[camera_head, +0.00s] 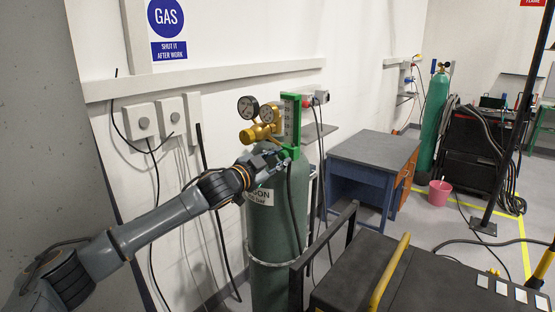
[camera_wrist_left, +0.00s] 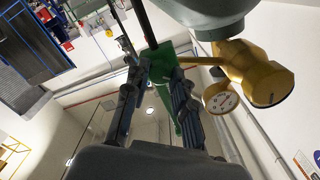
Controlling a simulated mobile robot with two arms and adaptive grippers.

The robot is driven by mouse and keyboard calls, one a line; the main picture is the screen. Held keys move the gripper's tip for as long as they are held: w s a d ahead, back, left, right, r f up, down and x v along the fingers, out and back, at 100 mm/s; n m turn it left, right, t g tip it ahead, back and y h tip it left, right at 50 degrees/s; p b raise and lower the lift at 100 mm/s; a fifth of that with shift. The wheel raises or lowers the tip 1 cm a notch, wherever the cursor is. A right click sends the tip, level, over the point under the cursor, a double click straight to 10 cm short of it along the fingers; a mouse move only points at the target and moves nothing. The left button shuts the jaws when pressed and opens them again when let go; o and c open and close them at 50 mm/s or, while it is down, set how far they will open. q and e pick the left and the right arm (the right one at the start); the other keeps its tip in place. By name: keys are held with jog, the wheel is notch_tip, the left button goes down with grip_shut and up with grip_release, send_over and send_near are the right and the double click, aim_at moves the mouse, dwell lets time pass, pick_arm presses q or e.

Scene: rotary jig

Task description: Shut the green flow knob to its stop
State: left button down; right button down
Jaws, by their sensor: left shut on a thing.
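A tall grey-green gas cylinder (camera_head: 270,230) stands against the wall with a brass regulator (camera_head: 262,131) and two round gauges on top. A green-framed flow meter (camera_head: 291,118) is fixed upright to its right. The green flow knob (camera_wrist_left: 161,72) is at the meter's lower end, largely hidden by my fingers. My left gripper (camera_head: 279,154) reaches in from the left at that spot. In the left wrist view, the left gripper (camera_wrist_left: 162,78) has one finger on each side of the green part and is shut on it. My right gripper is out of view.
A dark cart (camera_head: 370,280) with a yellow handle fills the front right. A grey-topped desk (camera_head: 372,150) stands behind it. A black hose hangs from the meter along the cylinder. A pink bucket (camera_head: 439,192) and a second green cylinder (camera_head: 433,115) are farther back.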

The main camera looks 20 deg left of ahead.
pick_arm(q)
jog(key=m, duration=0.5)
jog(key=shift+m, duration=0.3)
jog(key=m, duration=0.4)
jog(key=shift+m, duration=0.3)
jog(key=c, duration=1.1)
grip_release()
